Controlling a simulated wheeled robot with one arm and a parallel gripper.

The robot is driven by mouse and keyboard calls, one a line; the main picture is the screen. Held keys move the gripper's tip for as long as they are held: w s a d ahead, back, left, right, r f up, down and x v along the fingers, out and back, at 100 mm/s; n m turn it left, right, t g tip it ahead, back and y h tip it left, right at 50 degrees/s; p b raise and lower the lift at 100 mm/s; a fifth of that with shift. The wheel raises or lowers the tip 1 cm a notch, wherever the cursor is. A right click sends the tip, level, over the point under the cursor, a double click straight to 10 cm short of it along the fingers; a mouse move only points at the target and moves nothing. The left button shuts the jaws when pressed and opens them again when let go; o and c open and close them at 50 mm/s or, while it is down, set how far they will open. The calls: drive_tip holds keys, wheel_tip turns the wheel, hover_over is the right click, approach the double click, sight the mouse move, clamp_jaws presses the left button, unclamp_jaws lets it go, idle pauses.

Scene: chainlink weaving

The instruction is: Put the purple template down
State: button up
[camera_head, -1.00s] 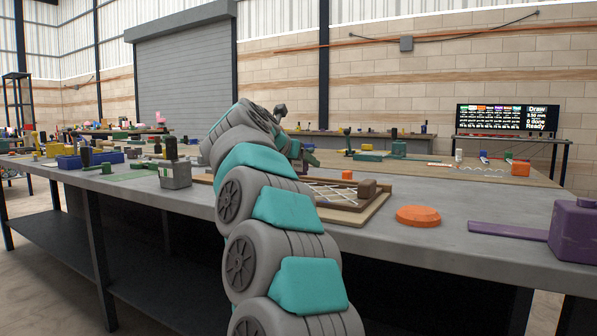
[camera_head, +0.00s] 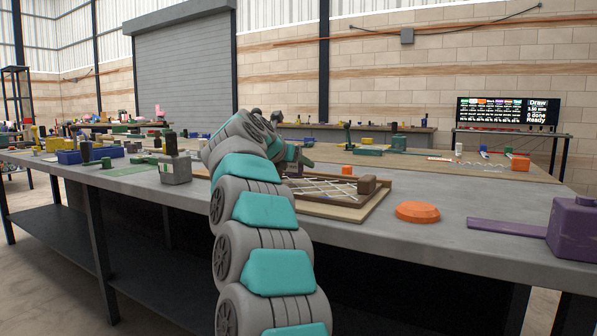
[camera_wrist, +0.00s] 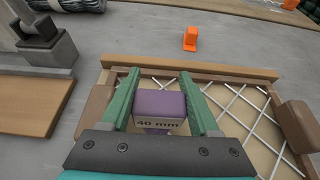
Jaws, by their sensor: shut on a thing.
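The purple template (camera_wrist: 160,106) is a block with a "40 mm" label on its near face. In the wrist view it sits between the two green fingers of my gripper (camera_wrist: 163,98), which is shut on it. Below and around it is a wooden frame (camera_wrist: 190,68) strung with white wires in a diamond mesh (camera_wrist: 235,100). I cannot tell whether the template touches the mesh or hangs above it.
An orange block (camera_wrist: 190,40) stands beyond the frame. Brown blocks (camera_wrist: 298,125) sit at the frame's sides. A dark vise-like tool (camera_wrist: 45,42) is at upper left. An orange disc (camera_head: 417,211) and a purple tool (camera_head: 574,230) lie to the right.

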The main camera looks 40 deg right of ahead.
drive_tip(key=shift+f, duration=0.8)
drive_tip(key=shift+f+b, duration=0.2)
drive_tip(key=shift+b, duration=0.15)
drive_tip(key=o, duration=1.4)
